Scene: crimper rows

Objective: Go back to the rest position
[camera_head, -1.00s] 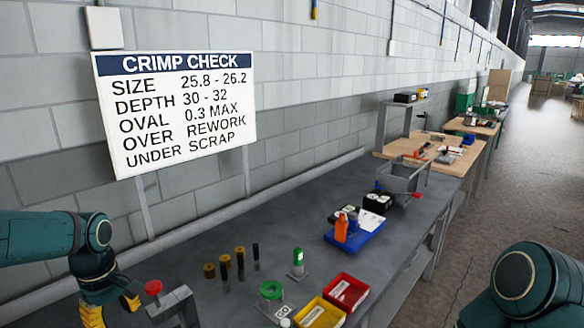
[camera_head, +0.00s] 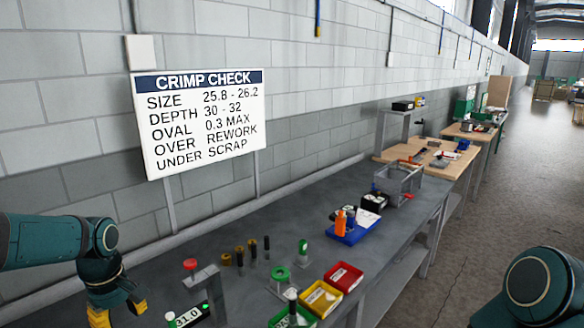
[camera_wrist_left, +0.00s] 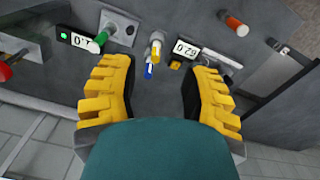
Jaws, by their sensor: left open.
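My left gripper (camera_head: 118,310) hangs at the lower left of the head view, over the near end of the grey bench (camera_head: 300,215). In the left wrist view its yellow fingers (camera_wrist_left: 161,68) are spread apart with nothing between them. Gauges with small displays, and a white-and-blue and yellow pair of items (camera_wrist_left: 152,55), show beyond the fingertips. My right arm shows only as a dark teal link at the lower right of the head view; its gripper is out of view.
A stand with a red knob (camera_head: 190,264) and a display reading 31.0 (camera_head: 188,317) are right of the gripper. Several dark pegs, a yellow bin (camera_head: 321,299), a red bin (camera_head: 344,277) and a blue tray (camera_head: 353,236) lie farther right. A crimp check sign (camera_head: 200,122) stands behind.

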